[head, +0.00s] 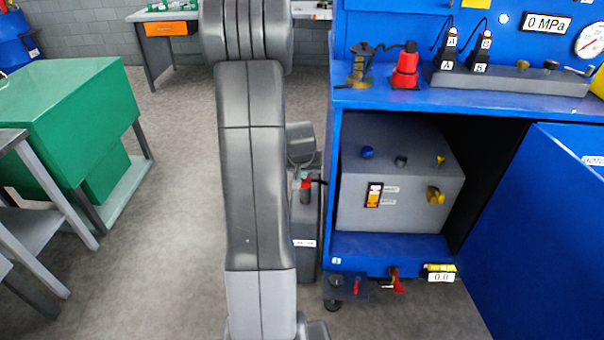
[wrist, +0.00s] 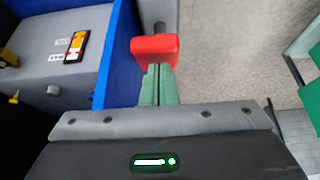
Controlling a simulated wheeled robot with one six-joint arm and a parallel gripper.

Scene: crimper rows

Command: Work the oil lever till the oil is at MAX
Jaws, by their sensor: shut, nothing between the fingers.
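A lever with a red grip (head: 306,183) stands on a dark grey unit left of the blue cabinet. The red grip (wrist: 154,47) also shows in the wrist view, right at my fingertips. My gripper (wrist: 156,70) is shut and empty, its green fingers together. The fingertips meet the lower edge of the red grip; I cannot tell whether they touch it. The grey oil tank (head: 400,170) stands inside the cabinet. Its level gauge (head: 374,195) shows red and yellow bands beside two small labels; it also shows in the wrist view (wrist: 76,46). The exact level is too small to read.
The blue cabinet's door (head: 540,230) hangs open on the right. Its top holds a red-bodied device (head: 405,68) and a grey connector block (head: 510,80). Small red valve handles (head: 396,281) sit low in front. A green machine (head: 70,120) stands left, with clear floor between.

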